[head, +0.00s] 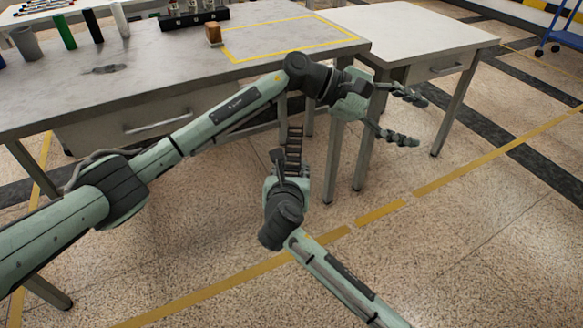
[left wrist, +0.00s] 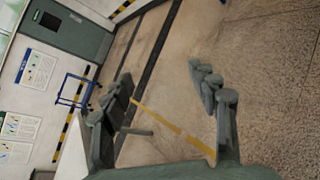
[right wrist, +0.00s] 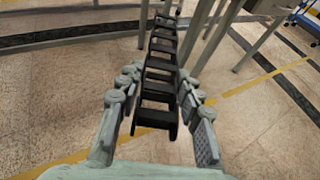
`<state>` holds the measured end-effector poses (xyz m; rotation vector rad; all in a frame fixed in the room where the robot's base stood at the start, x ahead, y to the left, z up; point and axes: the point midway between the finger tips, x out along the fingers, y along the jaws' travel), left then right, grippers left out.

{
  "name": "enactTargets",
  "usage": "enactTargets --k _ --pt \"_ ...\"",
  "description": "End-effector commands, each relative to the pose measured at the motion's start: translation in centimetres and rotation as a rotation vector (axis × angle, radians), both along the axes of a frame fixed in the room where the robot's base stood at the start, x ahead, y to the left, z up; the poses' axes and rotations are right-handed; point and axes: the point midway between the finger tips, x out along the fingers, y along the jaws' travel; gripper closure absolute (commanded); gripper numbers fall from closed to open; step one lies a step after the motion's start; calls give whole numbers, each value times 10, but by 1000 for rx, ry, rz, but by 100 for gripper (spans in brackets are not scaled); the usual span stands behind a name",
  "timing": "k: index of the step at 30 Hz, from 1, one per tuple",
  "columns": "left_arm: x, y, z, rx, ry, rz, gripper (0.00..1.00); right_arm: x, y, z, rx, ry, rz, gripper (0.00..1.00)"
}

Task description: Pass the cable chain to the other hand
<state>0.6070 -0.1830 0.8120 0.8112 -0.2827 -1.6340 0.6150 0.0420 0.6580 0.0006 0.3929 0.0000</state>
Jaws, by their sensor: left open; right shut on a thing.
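The cable chain (right wrist: 160,92) is a black, ladder-like strip of links. In the right wrist view it runs up and away from between the fingers of my right gripper (right wrist: 158,118), which is shut on its near end. In the head view the chain (head: 293,148) stands up from my right gripper (head: 288,180), in front of the tables. My left gripper (head: 412,118) is open and empty, to the right of and above the chain, pointing right. The left wrist view shows its spread fingers (left wrist: 168,95) with only floor between them; the chain is not seen there.
A grey table (head: 130,85) with a drawer stands behind the arms, carrying dark and green cylinders (head: 65,30), a small brown block (head: 213,34) and a yellow-outlined area. A second table (head: 420,35) adjoins at right. A blue cart (head: 565,35) is far right. Floor in front is clear.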

Motion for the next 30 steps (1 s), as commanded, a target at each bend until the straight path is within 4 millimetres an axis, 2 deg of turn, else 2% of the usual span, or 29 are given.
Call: enactTargets --k 1,2,4,7,11,14,15,19,23,27,28,30 --pt "5 -2 18 -200 194 136 40 0 0 1 0 -1 0 97" --pt "14 4 31 -314 313 216 40 0 0 1 0 -1 0 97" --pt "38 29 51 -549 563 377 40 0 0 1 0 -1 0 97" --pt "69 75 58 -803 842 540 40 0 0 1 0 -1 0 97" --pt "96 140 43 -1072 1129 698 40 0 0 1 0 -1 0 97" --pt "106 188 19 -1260 1327 798 40 0 0 1 0 -1 0 97" --pt "107 205 5 -1334 1407 839 40 0 0 1 0 -1 0 97" --pt "101 256 -44 -1557 1645 959 40 0 0 1 0 -1 0 97" --pt "84 300 -97 -1767 1846 1070 40 0 0 1 0 -1 0 97" --pt "54 341 -155 -1992 2029 1189 40 0 0 1 0 -1 0 97" --pt "46 349 -167 2034 -2059 -1209 40 0 0 1 0 -1 0 97" --pt "26 366 -195 1958 -1943 -1156 40 0 0 1 0 -1 0 97"
